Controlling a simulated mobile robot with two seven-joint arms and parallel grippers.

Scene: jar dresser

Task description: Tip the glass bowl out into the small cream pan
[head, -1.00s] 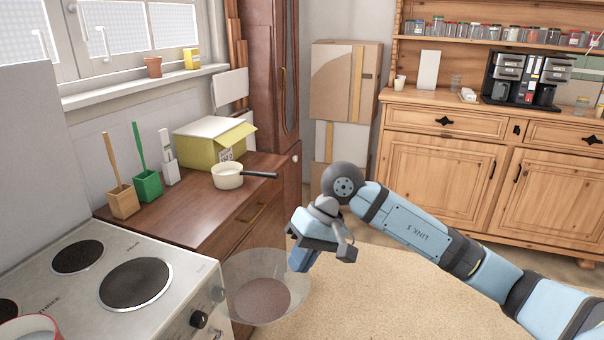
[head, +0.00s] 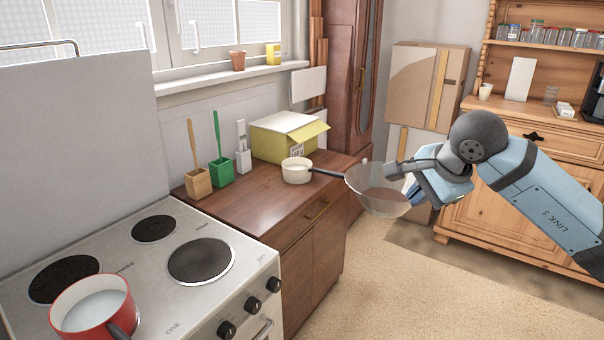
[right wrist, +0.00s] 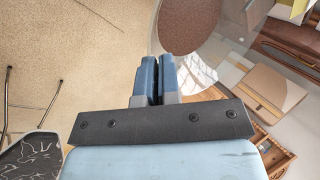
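The clear glass bowl (head: 362,203) hangs in the air just right of the dresser's right end, roughly upright. Something brown lies in its bottom. My right gripper (head: 411,190) is shut on the bowl's right rim; its close-set fingers (right wrist: 158,80) show in the right wrist view, with the bowl (right wrist: 203,72) beyond them. The small cream pan (head: 296,172) stands on the dresser top, left of the bowl. Its dark handle points right, toward the bowl's rim; whether they touch I cannot tell. My left gripper is out of view.
The brown dresser top (head: 255,205) is bare in front of the pan. A yellow-green box (head: 285,138) stands behind the pan, with a green holder (head: 221,172) and wooden holder (head: 198,183) to its left. The stove (head: 185,300) bears a red pot (head: 92,305).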

